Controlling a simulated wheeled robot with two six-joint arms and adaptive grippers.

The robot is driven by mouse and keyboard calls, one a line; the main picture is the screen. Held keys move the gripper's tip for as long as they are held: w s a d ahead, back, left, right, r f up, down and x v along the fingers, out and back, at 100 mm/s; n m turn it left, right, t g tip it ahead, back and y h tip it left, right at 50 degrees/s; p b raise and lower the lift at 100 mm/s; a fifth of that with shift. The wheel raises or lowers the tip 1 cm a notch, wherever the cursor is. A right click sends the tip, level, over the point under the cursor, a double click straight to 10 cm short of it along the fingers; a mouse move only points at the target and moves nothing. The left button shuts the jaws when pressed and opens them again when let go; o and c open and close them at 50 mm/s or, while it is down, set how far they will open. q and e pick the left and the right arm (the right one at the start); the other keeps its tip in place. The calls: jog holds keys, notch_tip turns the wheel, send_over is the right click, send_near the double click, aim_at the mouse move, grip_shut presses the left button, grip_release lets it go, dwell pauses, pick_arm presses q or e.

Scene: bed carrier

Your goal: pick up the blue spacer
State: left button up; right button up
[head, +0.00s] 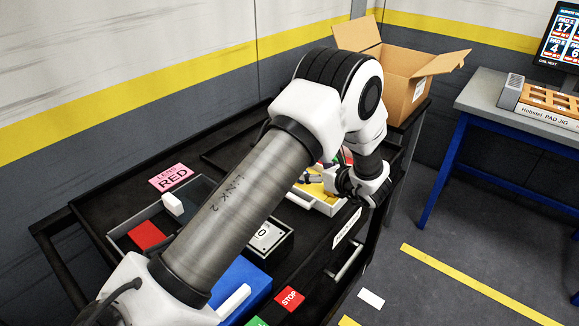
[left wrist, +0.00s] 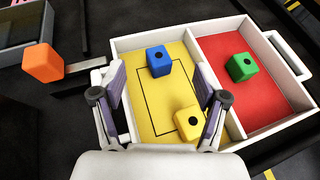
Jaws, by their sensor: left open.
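The blue spacer (left wrist: 158,61) is a small cube with a dark hole on top. It sits in the yellow compartment of a white-walled tray (left wrist: 208,66), toward the far side in the left wrist view. My left gripper (left wrist: 161,76) is open, its two fingers apart above the yellow compartment, with the blue spacer between and slightly beyond their tips. I cannot tell the height gap. In the head view the left gripper (head: 318,179) is over the tray (head: 327,209), and my arm hides much of it; the blue spacer cannot be made out there.
A yellow cube (left wrist: 187,122) lies near the right finger in the same compartment. A green cube (left wrist: 242,67) is in the red compartment. An orange block (left wrist: 43,62) stands outside the tray. An open cardboard box (head: 400,90) stands behind; a workbench (head: 500,105) is right.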

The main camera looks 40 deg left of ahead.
pick_arm(q)
jog(key=shift+s+d+f+b, duration=0.1)
jog(key=shift+d+f+b, duration=0.15)
jog(key=shift+f+b, duration=0.2)
jog(key=shift+d+f+b, duration=0.2)
jog(key=shift+f+b, duration=0.25)
jog(key=shift+a+f, duration=0.35)
jog(key=shift+a, duration=0.1)
jog(key=p+x, duration=0.1)
jog(key=x, duration=0.6)
jog(key=shift+a, duration=0.4)
jog(key=shift+a+f, duration=0.15)
jog(key=c, duration=0.8)
grip_shut()
pick_arm(e)
notch_tip(320, 180, down, 2)
jog(key=shift+a+f, duration=0.1)
jog(key=shift+a, duration=0.05)
